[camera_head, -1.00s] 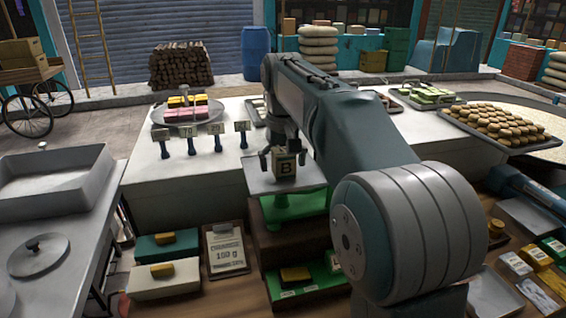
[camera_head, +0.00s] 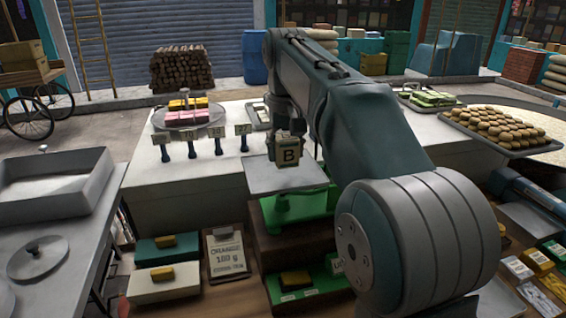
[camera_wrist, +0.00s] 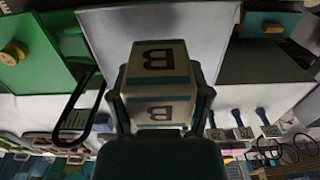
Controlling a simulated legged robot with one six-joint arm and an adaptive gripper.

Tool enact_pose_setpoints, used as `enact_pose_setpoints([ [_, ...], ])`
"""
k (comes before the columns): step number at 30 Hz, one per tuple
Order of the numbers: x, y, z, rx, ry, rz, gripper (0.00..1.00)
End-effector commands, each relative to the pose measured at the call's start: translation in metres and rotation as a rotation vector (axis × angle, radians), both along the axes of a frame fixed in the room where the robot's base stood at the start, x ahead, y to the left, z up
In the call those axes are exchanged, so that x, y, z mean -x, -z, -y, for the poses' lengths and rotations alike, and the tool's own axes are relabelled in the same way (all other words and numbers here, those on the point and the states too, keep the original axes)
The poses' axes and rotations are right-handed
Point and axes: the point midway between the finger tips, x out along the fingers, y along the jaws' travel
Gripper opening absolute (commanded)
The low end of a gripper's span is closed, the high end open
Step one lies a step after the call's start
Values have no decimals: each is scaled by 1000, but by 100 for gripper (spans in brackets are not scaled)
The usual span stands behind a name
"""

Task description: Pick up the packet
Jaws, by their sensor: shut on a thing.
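The packet (camera_head: 289,156) is a small cream box with a dark band and a black letter B. In the head view it is raised above the grey plate (camera_head: 262,178) of the green scale (camera_head: 296,207). My gripper (camera_head: 287,142) is shut on it from above, with a finger on each side. In the wrist view the packet (camera_wrist: 158,80) sits between the two fingers (camera_wrist: 160,105), its B upside down. The plate (camera_wrist: 200,30) shows behind it.
A row of number tags on dark stands (camera_head: 217,143) is left of the scale. A round tray (camera_head: 165,121) with pink and yellow blocks stands behind them. A card (camera_head: 227,252) and boxes lie in front. A tray of round cakes (camera_head: 470,138) is at the right.

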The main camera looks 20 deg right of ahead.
Motion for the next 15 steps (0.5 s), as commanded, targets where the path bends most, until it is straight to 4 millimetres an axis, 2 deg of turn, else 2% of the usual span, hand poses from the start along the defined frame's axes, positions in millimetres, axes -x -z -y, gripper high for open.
enact_pose_setpoints([
  [1,8,-11,0,0,0,6,6],
  [7,37,-45,0,0,0,5,6],
  [15,89,-66,0,0,0,3,6],
])
